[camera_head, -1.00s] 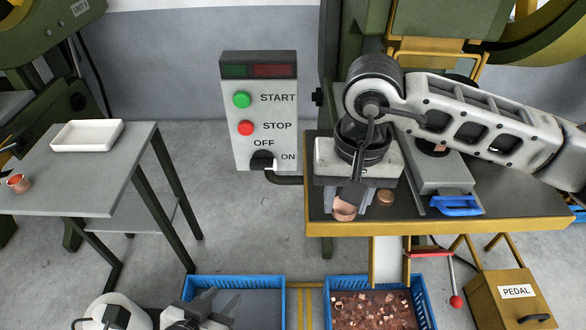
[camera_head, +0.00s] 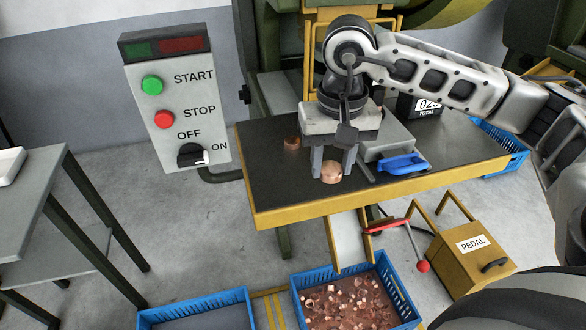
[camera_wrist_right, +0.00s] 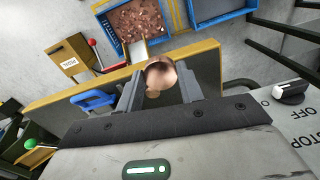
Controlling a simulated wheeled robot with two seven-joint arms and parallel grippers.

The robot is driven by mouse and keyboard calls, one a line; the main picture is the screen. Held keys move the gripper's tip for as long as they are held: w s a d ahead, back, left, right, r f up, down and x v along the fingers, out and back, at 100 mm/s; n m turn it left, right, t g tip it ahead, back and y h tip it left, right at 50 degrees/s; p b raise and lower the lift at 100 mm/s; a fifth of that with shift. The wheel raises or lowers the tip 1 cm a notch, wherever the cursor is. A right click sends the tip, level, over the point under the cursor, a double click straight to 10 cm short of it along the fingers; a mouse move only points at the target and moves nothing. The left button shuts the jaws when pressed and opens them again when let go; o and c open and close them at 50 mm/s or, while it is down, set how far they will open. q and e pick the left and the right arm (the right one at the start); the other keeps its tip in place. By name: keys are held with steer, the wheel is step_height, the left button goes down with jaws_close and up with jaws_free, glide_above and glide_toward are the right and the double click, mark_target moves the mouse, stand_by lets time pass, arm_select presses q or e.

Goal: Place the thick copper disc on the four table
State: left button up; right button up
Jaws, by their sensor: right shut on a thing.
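My right gripper (camera_head: 332,170) is shut on a round copper disc (camera_head: 331,173) over the dark press table (camera_head: 440,150), near its front edge. I cannot tell whether the disc touches the table. In the right wrist view the copper disc (camera_wrist_right: 160,72) sits between the two grey fingertips of the gripper (camera_wrist_right: 160,82). A second copper piece (camera_head: 291,142) lies on the press table, behind and left of the gripper. A small copper piece (camera_wrist_right: 153,94) also shows beneath the held disc in the wrist view. My left gripper is out of view.
A grey side table (camera_head: 30,185) with a white tray (camera_head: 10,166) is at the left edge. A control box (camera_head: 170,105) stands between the tables. A blue-handled tool (camera_head: 402,163) lies right of the gripper. A crate of copper scraps (camera_head: 400,290) and a pedal box (camera_head: 465,250) stand in front.

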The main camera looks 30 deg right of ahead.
steer(key=d, duration=0.3)
glide_above(284, 190)
steer(key=shift+m, duration=0.3)
steer(key=f, duration=0.9)
steer(key=shift+s+d+f, duration=0.15)
steer(key=shift+s+f, duration=0.1)
steer(key=shift+f, duration=0.05)
steer(key=shift+w+f, duration=0.25)
steer(key=shift+f, duration=0.3)
step_height(284, 190, down, 3)
steer(key=shift+r, duration=0.15)
steer(key=o, duration=1.1)
